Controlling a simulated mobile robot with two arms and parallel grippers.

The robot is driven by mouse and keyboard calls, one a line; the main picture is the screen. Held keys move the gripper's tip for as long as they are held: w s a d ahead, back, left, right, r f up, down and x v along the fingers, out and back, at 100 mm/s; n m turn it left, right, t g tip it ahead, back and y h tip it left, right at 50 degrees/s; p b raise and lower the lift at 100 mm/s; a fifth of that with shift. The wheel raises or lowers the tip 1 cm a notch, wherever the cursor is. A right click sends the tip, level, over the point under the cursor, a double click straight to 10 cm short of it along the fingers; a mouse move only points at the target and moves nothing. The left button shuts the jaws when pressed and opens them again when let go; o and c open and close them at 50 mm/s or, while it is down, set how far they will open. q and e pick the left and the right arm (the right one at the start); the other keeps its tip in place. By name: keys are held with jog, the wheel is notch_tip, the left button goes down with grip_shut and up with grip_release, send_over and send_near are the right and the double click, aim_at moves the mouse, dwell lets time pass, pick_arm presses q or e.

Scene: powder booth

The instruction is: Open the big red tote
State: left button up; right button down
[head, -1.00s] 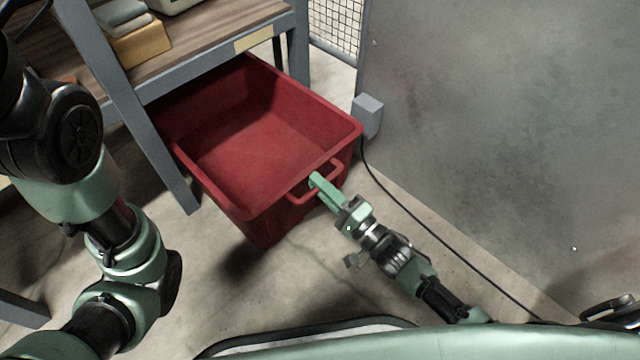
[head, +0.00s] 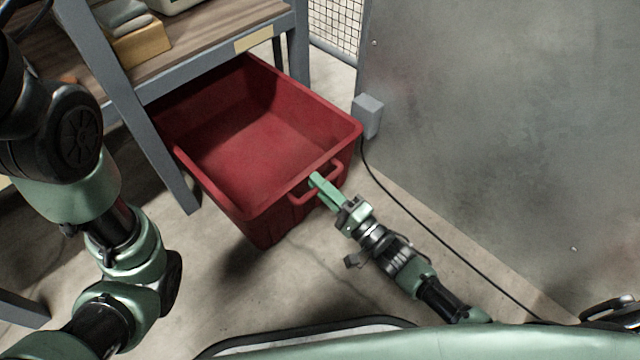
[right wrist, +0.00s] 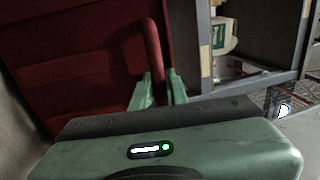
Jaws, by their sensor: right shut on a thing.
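The big red tote (head: 262,222) stands on the floor, pulled partly out from under the shelf, its open top facing me and its inside empty where I see it. Its red handle (head: 335,166) sticks out from the front rim. My right gripper (head: 315,181) is shut on this handle. In the right wrist view the two green fingertips (right wrist: 160,92) of the right gripper stand either side of the red handle bar (right wrist: 152,48). My left arm shows at the left, but its gripper is out of view.
A grey-framed shelf (head: 215,72) with a wooden top stands over the tote's back part; its leg is close to the tote's left side. A grey metal panel (head: 500,120) rises at the right. A black cable (head: 425,230) runs along the floor there. Floor in front is clear.

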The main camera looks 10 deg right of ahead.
jog(key=x, duration=0.3)
jog(key=shift+w+a+f, duration=0.1)
jog(key=shift+w+f, duration=0.1)
jog(key=shift+f, duration=0.15)
jog(key=c, duration=1.4)
grip_release()
jog(key=shift+s, duration=0.1)
jog(key=p+v, duration=0.4)
jog(key=v, duration=0.3)
jog(key=shift+s+d, duration=0.25)
